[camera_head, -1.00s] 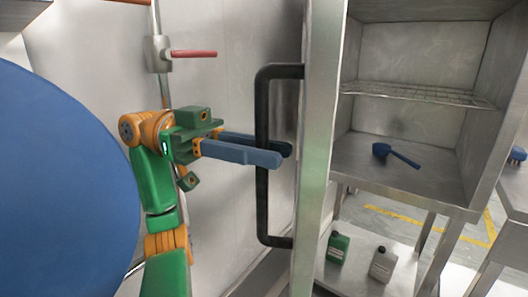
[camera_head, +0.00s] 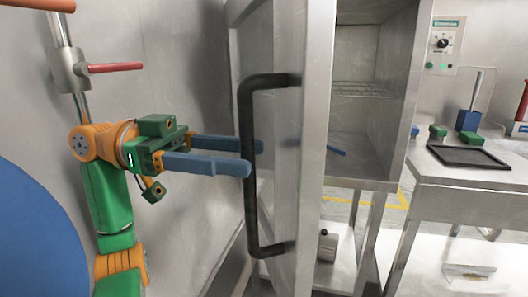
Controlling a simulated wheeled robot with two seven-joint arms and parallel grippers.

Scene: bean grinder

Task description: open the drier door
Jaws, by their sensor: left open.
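The drier door (camera_head: 316,150) is a grey metal panel, standing ajar and seen nearly edge-on. Its black bar handle (camera_head: 247,215) is upright on the door's left face. My left gripper (camera_head: 255,157) comes in from the left with its blue fingers open, one on the near side and one on the far side of the handle bar. I cannot tell whether either finger touches the bar. The drier cabinet (camera_head: 398,90) stands behind the door, its inside partly visible with a wire shelf (camera_head: 362,89) and a blue scoop (camera_head: 337,151). My right gripper is out of view.
A metal pipe valve with a red lever (camera_head: 115,68) is at the upper left. A bench (camera_head: 470,190) at the right holds a black tray (camera_head: 468,156) and a blue container (camera_head: 468,120).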

